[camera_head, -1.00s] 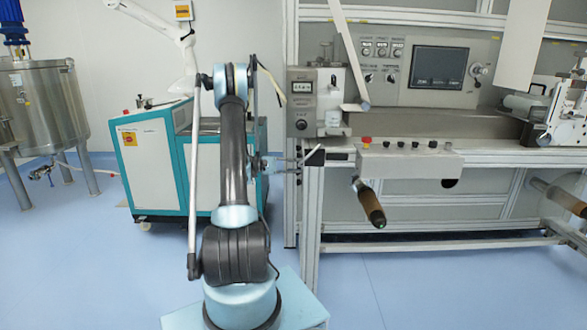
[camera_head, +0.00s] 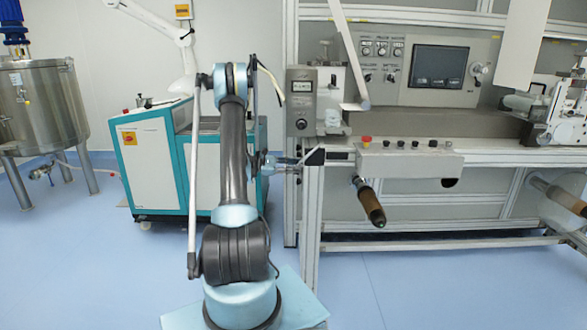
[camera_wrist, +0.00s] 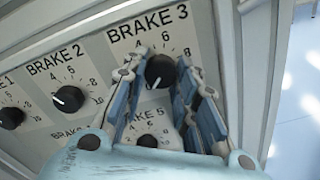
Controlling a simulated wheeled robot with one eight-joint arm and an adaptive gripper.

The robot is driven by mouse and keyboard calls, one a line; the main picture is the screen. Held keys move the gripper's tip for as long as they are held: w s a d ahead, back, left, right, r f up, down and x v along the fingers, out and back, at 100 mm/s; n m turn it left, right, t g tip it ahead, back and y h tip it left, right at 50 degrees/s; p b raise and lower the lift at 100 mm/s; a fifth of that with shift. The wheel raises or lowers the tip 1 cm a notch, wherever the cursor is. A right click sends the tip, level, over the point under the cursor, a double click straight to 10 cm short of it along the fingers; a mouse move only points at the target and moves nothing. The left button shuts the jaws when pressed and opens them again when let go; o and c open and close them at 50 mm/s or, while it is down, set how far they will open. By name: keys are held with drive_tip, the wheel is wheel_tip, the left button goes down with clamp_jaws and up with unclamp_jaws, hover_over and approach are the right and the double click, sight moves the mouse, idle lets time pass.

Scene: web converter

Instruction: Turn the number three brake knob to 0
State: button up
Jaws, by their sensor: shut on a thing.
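In the wrist view, the black round BRAKE 3 knob (camera_wrist: 160,72) sits on a white label plate below its printed name. My gripper (camera_wrist: 161,66) is shut on it, one blue-grey finger on each side. A white mark on the knob points to the lower left. In the head view, my gripper (camera_head: 292,162) is small, beside the machine's left end; the knob cannot be made out there.
The BRAKE 2 knob (camera_wrist: 69,99) and a BRAKE 1 knob (camera_wrist: 10,118) lie to the left in the wrist view. The knob labelled 5 (camera_wrist: 147,140) is close below, between the fingers. The machine's frame (camera_head: 309,225) stands close to my arm.

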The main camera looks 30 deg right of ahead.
drive_tip(key=shift+f+n, duration=0.1)
drive_tip(key=shift+n, duration=0.2)
drive_tip(key=o, duration=1)
drive_tip(key=shift+o, duration=0.2)
drive_tip(key=shift+w, duration=0.1)
drive_tip(key=v, duration=1.2)
drive_tip(key=shift+a, duration=0.1)
